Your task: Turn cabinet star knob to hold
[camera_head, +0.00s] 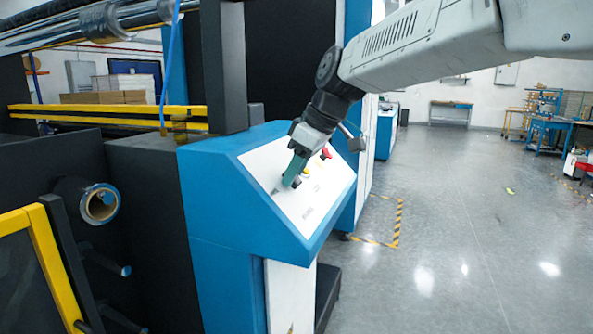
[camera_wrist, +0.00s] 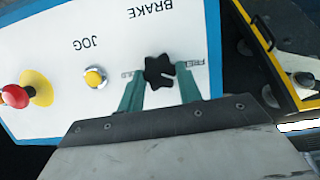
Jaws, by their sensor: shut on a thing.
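The black star knob (camera_wrist: 159,72) sits on the white sloped panel of the blue cabinet (camera_head: 222,210), under the printed word BRAKE in the wrist view. My gripper (camera_wrist: 160,90) has its two green fingers on either side of the knob and is shut on it. In the head view my gripper (camera_head: 291,178) reaches down onto the panel and mostly hides the knob. Lettering beside the knob is partly covered by the knob and fingers; which position the knob points to I cannot tell.
On the same panel are a yellow button (camera_wrist: 95,78) marked JOG and a red mushroom button (camera_wrist: 15,96) on a yellow base. A roll core (camera_head: 100,204) sticks out at the left. Open floor (camera_head: 480,240) lies to the right.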

